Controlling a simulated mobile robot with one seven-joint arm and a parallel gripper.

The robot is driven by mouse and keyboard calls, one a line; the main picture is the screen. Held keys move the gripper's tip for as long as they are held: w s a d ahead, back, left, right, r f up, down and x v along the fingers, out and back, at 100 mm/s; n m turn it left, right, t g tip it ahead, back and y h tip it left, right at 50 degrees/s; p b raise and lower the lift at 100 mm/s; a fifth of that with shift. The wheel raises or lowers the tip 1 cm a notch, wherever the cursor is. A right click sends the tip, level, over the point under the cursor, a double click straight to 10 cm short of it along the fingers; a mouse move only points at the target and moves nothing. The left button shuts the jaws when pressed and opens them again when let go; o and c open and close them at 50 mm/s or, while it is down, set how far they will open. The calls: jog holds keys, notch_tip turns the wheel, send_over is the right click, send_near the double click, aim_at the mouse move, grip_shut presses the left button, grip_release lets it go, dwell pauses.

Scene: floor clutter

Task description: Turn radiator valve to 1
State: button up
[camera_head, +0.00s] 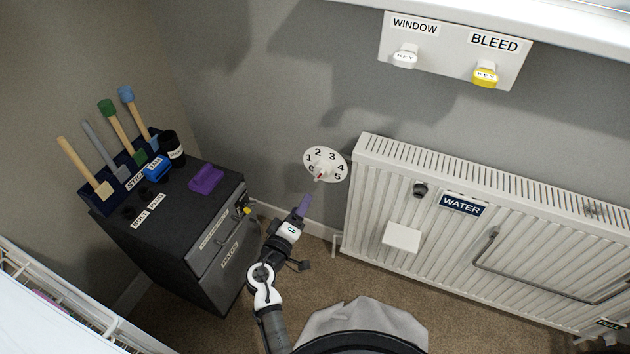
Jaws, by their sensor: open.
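The radiator valve dial (325,159) is a round white plate on the grey wall, just left of the radiator. The finger gap is too small to see clearly, and nothing is visibly held.
The white radiator (480,235) with a WATER label stands to the right. A dark cabinet (170,215) with brushes and a purple cloth (206,178) stands to the left. A panel (450,50) with two keys is above. Carpet (310,270) shows between cabinet and radiator.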

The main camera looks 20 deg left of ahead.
aim_at(320, 177)
jog(key=w+p, duration=0.1)
jog(key=w, duration=0.3)
jog(key=w+p, duration=0.1)
jog(key=w, duration=0.4)
jog(key=w+d+p, duration=0.1)
jog(key=w, duration=0.3)
jog(key=shift+w+f, duration=0.3)
jog(key=c, duration=1)
